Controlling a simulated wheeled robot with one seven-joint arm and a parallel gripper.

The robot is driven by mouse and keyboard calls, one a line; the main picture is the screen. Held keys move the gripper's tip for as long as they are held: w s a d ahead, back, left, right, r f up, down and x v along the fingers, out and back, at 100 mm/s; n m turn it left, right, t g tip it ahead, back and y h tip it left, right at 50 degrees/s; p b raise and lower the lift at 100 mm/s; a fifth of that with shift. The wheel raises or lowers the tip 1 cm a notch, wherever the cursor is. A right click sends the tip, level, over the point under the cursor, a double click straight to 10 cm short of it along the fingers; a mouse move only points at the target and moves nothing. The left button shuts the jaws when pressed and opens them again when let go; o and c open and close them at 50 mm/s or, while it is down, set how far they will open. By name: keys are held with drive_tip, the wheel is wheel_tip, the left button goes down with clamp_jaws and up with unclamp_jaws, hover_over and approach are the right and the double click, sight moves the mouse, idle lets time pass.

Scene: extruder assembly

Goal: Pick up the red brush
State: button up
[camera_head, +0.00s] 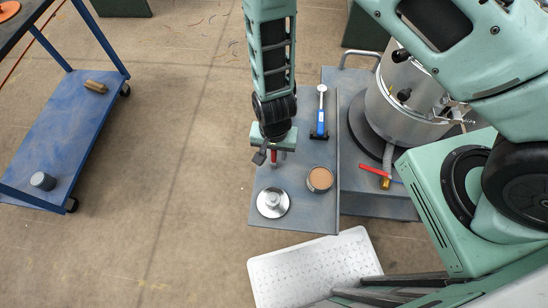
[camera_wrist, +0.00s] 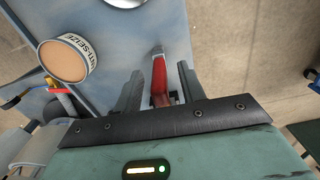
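The red brush (camera_wrist: 159,77) shows between the two fingers of my gripper (camera_wrist: 160,71) in the wrist view, with a visible gap on each side. Its lower part is hidden by the gripper's front edge. In the head view, my gripper (camera_head: 267,157) points down over the grey-blue tray table (camera_head: 256,226), and a bit of the red brush (camera_head: 273,156) shows by the fingers. My gripper is open around the brush, and neither finger clearly touches it.
An anti-seize tin (camera_head: 320,179), a silver flanged disc (camera_head: 272,202) and a blue-handled tool (camera_head: 321,112) are close by on the table. A metal vessel (camera_head: 405,105) and a red-handled valve (camera_head: 376,171) are to the right. A blue cart (camera_head: 62,135) stands far left.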

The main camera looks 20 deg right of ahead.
clamp_jaws()
wheel_tip(320, 180, up, 10)
drive_tip(key=shift+b, duration=0.3)
idle(0.5)
